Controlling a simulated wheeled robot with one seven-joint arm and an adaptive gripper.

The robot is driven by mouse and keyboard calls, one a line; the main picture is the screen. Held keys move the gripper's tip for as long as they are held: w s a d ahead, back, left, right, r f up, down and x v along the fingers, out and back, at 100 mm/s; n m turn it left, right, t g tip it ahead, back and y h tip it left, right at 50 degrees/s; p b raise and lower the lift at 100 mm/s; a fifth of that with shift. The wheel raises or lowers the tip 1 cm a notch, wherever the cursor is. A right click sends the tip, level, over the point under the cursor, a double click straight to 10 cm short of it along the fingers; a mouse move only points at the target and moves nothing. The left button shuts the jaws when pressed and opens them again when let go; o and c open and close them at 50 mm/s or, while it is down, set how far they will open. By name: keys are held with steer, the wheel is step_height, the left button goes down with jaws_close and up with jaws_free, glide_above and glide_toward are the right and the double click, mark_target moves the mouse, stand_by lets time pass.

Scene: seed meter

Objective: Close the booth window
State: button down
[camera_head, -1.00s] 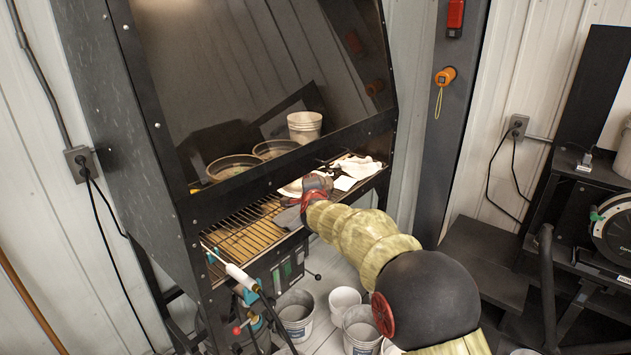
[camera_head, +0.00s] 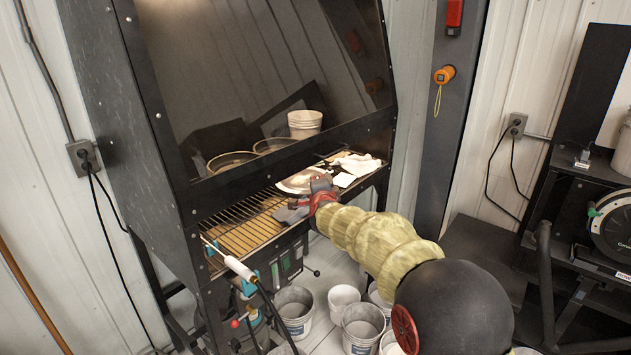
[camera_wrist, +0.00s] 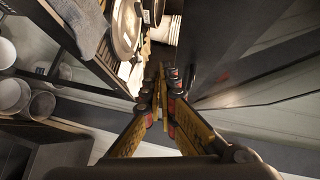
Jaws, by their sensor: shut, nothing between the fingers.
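The booth window (camera_head: 240,65) is a large dark see-through pane in a black frame, sloping across the front of the black booth. Its lower bar (camera_head: 240,179) stands above the slatted work surface (camera_head: 240,235), with an open gap between them.
A silver plate (camera_head: 299,182) and white cloths (camera_head: 355,166) lie inside near my gripper. Bowls (camera_head: 232,162) and white cups (camera_head: 305,123) show through the pane. A white-handled tool (camera_head: 240,268) hangs at the front left. Several buckets (camera_head: 295,310) stand below.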

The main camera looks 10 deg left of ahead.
steer(key=f+v, duration=0.1)
steer(key=v, duration=0.6)
steer(key=s+a+f+n+g+y, duration=0.15)
steer(key=s+f+n+g, duration=0.35)
steer(key=f, duration=0.5)
steer(key=s+d+f+n+g, duration=0.1)
steer(key=s+f+n, duration=0.1)
steer(key=s, duration=0.3)
steer(key=s+d+f+n+g, duration=0.1)
steer(key=s+f+n+g, duration=0.15)
steer(key=s, duration=0.35)
steer(key=s+d+r+n+h, duration=0.1)
steer(key=s+d+r, duration=0.2)
steer(key=s+d, duration=0.5)
steer(key=s+d+r+n+g+h, duration=0.1)
steer(key=s+d+r+n+h, duration=0.1)
steer(key=s+d, duration=0.7)
steer(key=s+d+r+n+h, duration=0.1)
steer(key=s+d+r, duration=0.2)
steer(key=s+d, duration=0.6)
steer(key=s, duration=0.9)
steer(key=shift+s+d+r+g+p, duration=0.2)
steer(key=shift+s+r+g+p, duration=0.15)
steer(key=shift+r, duration=0.05)
steer(key=shift+d, duration=0.1)
